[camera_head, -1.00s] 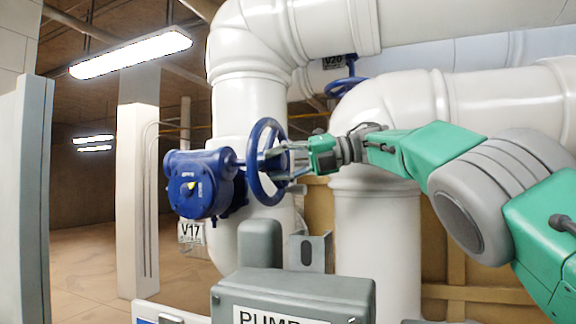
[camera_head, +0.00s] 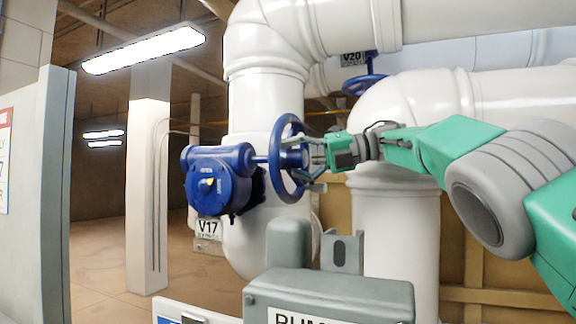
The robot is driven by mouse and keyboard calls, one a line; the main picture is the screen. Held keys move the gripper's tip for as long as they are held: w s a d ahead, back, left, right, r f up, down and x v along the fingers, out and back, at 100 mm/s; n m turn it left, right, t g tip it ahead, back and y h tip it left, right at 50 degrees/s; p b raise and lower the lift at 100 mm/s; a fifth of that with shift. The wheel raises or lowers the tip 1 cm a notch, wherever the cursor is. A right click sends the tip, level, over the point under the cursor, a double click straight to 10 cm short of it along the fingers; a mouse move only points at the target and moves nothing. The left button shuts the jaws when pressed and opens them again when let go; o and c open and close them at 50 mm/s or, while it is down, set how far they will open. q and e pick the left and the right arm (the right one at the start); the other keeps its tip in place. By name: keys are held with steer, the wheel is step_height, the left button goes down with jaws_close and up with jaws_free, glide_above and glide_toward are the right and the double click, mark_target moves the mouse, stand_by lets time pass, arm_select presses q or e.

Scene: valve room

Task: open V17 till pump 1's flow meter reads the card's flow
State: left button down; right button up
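Valve V17 has a blue gearbox (camera_head: 222,180) with a yellow pointer on its face and a blue handwheel (camera_head: 279,160) seen nearly edge-on. Its V17 tag (camera_head: 207,229) hangs below the gearbox. My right gripper (camera_head: 314,164) is at the right side of the handwheel, facing its hub. Its fingers look spread above and below the hub; whether they touch the spokes I cannot tell. My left gripper is not in view. No flow meter reading is visible. A sign with a red top (camera_head: 4,160) is cut off at the left edge; its text is only partly visible.
A grey box labelled "PUM…" (camera_head: 330,296) stands below the wheel, with a grey bracket (camera_head: 342,250) behind it. Large white pipes (camera_head: 395,235) surround the valve. Valve V20's blue wheel (camera_head: 365,84) is higher up behind. Open floor (camera_head: 95,270) lies at the left.

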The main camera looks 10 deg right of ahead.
steer(key=v, duration=1.1)
steer(key=shift+d, duration=0.2)
steer(key=shift+w+f, duration=0.1)
steer(key=shift+w, duration=0.05)
steer(key=shift+a, duration=0.15)
